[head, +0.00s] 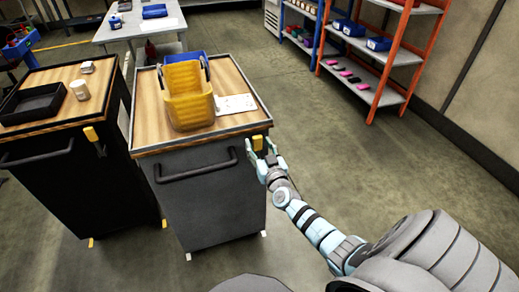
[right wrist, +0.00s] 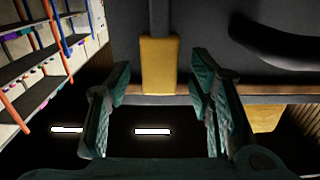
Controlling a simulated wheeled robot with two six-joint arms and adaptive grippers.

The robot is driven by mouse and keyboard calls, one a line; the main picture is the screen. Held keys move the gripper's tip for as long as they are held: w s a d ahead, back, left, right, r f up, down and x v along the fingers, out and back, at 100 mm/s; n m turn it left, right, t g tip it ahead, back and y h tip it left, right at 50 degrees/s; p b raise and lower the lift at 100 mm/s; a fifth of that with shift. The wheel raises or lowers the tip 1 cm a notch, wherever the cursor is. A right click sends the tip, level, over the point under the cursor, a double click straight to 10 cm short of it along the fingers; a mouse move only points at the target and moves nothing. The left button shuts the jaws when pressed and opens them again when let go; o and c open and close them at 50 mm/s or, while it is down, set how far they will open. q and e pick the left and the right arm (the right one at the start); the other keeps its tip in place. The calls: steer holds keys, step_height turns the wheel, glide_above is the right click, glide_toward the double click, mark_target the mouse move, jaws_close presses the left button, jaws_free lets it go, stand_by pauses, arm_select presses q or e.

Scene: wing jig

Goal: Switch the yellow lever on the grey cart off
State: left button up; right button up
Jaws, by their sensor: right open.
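The grey cart (head: 212,190) stands in the middle of the head view. Its yellow lever (head: 257,143) is at the upper right of its front face, just below the wooden top's edge. In the right wrist view, which looks upside down, the yellow lever grip (right wrist: 160,66) joins a dark stem and its yellow end lies toward the top edge, so the lever seems to point up. My right gripper (head: 265,151) is open at the lever. Its two fingers are on either side of the grip, with visible gaps. My left gripper is not in view.
A yellow bin (head: 188,95), a blue bin and a white card (head: 235,104) lie on the grey cart. A black cart (head: 85,185) with its own yellow lever (head: 91,134) stands close at left. Shelves (head: 385,55) stand at back right. The floor to the right is clear.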

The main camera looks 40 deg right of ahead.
steer(key=shift+c, duration=0.5)
jaws_close()
